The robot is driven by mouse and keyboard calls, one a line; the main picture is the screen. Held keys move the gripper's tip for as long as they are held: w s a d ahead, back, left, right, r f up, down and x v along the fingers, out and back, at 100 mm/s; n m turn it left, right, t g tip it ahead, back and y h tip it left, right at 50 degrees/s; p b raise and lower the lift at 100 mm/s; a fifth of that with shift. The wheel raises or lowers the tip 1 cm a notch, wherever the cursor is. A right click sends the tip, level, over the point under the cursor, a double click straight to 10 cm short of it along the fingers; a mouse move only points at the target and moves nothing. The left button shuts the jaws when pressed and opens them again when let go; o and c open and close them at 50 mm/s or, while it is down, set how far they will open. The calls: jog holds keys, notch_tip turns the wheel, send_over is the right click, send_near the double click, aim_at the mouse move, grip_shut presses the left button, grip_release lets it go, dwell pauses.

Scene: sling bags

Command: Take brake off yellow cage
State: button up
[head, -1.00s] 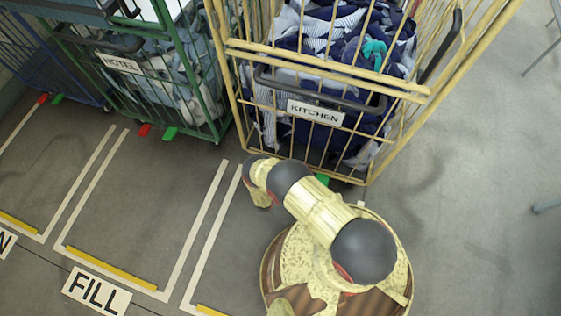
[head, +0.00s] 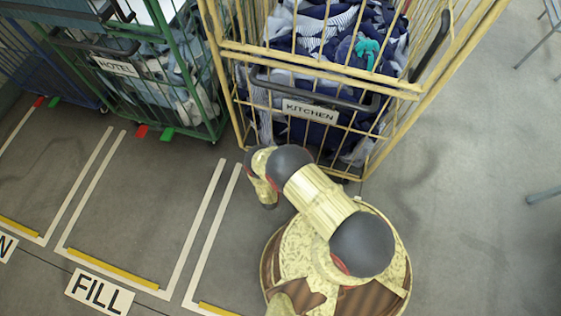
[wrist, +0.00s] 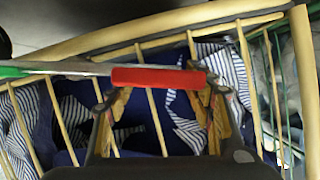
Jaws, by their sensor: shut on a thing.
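The yellow cage (head: 320,67) stands at upper centre in the head view, with a KITCHEN sign (head: 310,111) on its front and dark blue and striped laundry inside. In the wrist view its yellow frame (wrist: 150,32) crosses the picture. A red brake pedal (wrist: 158,78) sits on a grey bar there, with a green part (wrist: 22,70) at the bar's left end. My gripper (wrist: 160,100) is shut on the red pedal, one finger at each end. In the head view my arm hides the fingers and the pedals.
A green cage (head: 205,75) with a HOTEL sign stands left of the yellow one, its red pedal (head: 142,131) and green pedal (head: 167,134) at floor level. A blue cage (head: 90,97) is farther left. Floor at right is mostly clear.

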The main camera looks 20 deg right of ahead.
jog(key=shift+d, duration=0.15)
jog(key=o, duration=1.7)
jog(key=v, duration=1.2)
